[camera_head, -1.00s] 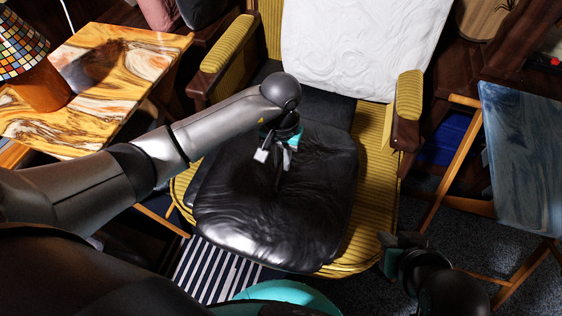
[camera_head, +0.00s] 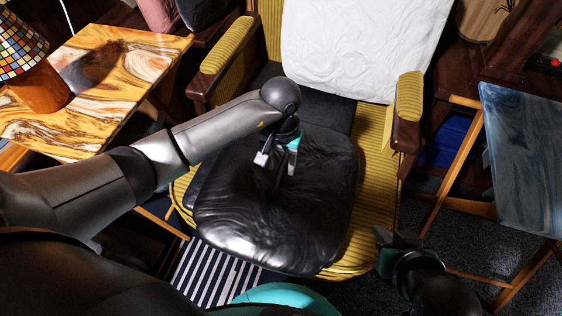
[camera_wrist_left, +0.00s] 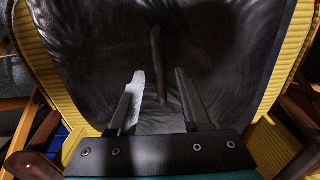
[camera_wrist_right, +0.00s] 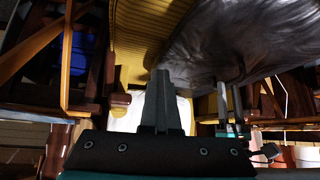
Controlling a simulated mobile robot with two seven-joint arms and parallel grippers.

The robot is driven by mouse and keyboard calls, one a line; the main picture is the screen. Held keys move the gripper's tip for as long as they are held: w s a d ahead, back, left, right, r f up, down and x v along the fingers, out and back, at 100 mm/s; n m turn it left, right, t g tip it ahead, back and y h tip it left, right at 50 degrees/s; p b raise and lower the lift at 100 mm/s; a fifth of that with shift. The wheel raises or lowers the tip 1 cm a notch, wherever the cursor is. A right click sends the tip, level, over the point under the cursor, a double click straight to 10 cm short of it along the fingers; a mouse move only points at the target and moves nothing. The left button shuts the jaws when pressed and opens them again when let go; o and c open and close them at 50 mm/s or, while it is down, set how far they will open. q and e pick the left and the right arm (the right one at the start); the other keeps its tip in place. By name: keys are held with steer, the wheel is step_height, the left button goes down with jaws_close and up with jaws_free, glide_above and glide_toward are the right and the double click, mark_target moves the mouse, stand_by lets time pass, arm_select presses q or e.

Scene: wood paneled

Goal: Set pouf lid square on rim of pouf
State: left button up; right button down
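My left gripper (camera_head: 278,162) is open above the lid. In the left wrist view, a dark upright handle (camera_wrist_left: 156,55) on the lid stands between its fingers, apparently untouched. My right gripper (camera_head: 384,248) is low, right of the pouf; its fingers look closed and empty in the right wrist view (camera_wrist_right: 158,80).
A marbled table (camera_head: 110,75) with a lamp (camera_head: 40,85) is left, a blue-topped table (camera_head: 520,150) right. A striped rug (camera_head: 205,275) lies in front.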

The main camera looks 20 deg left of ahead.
steer(key=shift+s+d, duration=0.1)
steer(key=shift+s, duration=0.05)
arm_select(q)
steer(key=shift+r, duration=0.15)
steer(key=shift+r+p, duration=0.45)
steer(key=shift+r, duration=0.15)
step_height(320, 180, up, 2)
steer(key=shift+r+p, duration=0.15)
steer(key=shift+p, duration=0.45)
step_height(320, 180, up, 8)
steer(key=p, duration=0.3)
steer(key=shift+r, duration=0.25)
arm_select(e)
steer(key=s+d+f+g+h, duration=0.1)
steer(key=s+d+f+g, duration=0.2)
steer(key=f, duration=0.4)
steer(key=shift+s+d+f+m+g+h, duration=0.25)
steer(key=shift+s+m+g+h, duration=0.1)
steer(key=shift+g, duration=0.25)
